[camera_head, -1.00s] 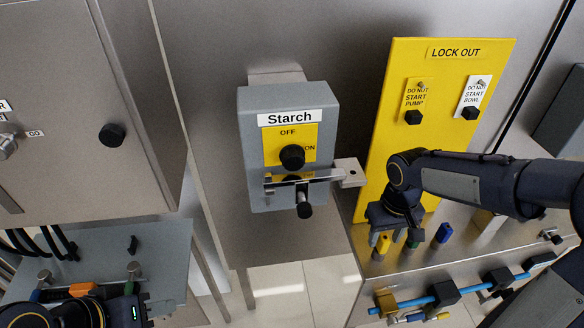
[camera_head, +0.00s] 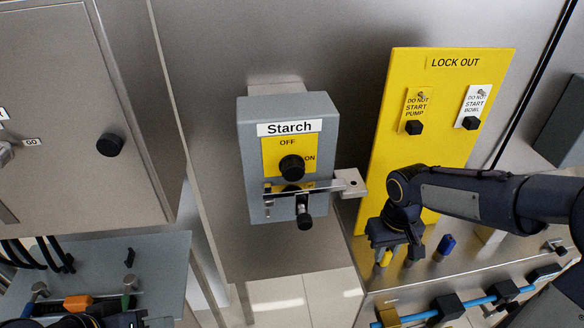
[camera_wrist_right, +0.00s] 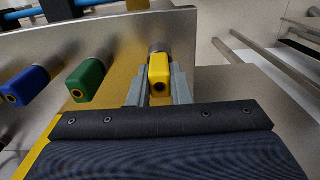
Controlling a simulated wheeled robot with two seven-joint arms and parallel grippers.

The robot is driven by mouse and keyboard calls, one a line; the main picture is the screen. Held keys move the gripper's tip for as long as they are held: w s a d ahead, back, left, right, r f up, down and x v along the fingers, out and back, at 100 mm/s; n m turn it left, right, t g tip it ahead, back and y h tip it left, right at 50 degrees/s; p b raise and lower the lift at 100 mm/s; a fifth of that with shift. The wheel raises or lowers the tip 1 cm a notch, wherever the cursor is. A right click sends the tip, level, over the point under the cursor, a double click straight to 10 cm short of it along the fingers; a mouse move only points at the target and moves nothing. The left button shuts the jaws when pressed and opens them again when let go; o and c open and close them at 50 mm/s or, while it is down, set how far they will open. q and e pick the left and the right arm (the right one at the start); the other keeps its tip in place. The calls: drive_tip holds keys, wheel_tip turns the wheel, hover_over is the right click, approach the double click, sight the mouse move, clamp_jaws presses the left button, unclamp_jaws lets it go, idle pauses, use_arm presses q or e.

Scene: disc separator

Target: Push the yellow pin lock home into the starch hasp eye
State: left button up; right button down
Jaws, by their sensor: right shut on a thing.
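The yellow pin lock (camera_head: 386,258) is at the ledge below the lock-out board, left of a green and a blue lock. My right gripper (camera_head: 388,250) is shut on it from above. In the right wrist view the yellow lock (camera_wrist_right: 159,75) sits between the two grey fingers (camera_wrist_right: 159,88), its pin end toward the metal plate. The starch hasp (camera_head: 352,183) is a metal tab with a small hole, on the right side of the grey Starch box (camera_head: 243,140), up and left of the gripper. My left gripper's fingers are not seen.
The green lock (camera_wrist_right: 87,80) and blue lock (camera_wrist_right: 25,86) are beside the held lock. The yellow lock-out board (camera_head: 385,150) carries two tags and black knobs. Blue rods with black blocks (camera_head: 447,307) lie below. A grey panel with tools (camera_head: 100,260) is at lower left.

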drive_tip(key=shift+r+p, duration=3.2)
drive_tip(key=shift+r, duration=0.9)
drive_tip(key=shift+s+f, duration=0.1)
